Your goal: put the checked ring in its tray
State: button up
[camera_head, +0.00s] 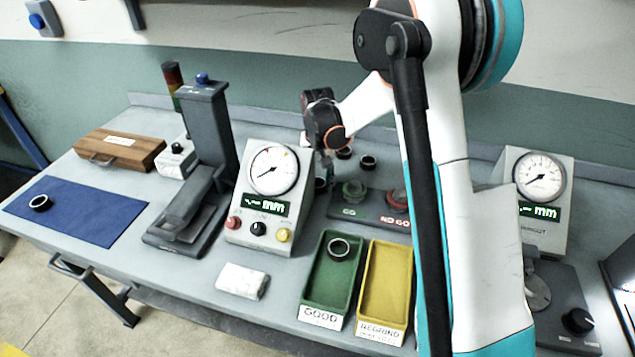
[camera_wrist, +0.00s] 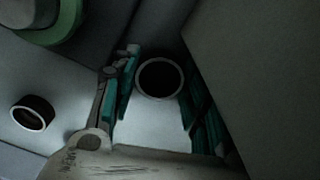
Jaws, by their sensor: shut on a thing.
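My gripper (camera_head: 322,165) is low behind the right side of the middle gauge box, partly hidden by that box in the head view. In the wrist view its two fingers (camera_wrist: 158,88) are shut on a dark ring (camera_wrist: 160,78) with a pale rim, one finger on each side. In the head view only part of this ring (camera_head: 320,184) shows beside the box. The green GOOD tray (camera_head: 317,297) stands at the front and holds one dark ring (camera_head: 339,249). The yellow REGRIND tray (camera_head: 383,307) beside it is empty.
The gauge box (camera_head: 262,190) and GO/NO GO block (camera_head: 372,208) stand close to my gripper. Two loose rings (camera_head: 344,152) (camera_head: 368,162) lie behind the block. Another ring (camera_head: 40,203) lies on the blue mat (camera_head: 85,212). A white block (camera_head: 242,281) lies left of the trays.

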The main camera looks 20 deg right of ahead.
jog(key=shift+f, duration=0.1)
jog(key=o, duration=0.9)
jog(key=shift+o, duration=0.2)
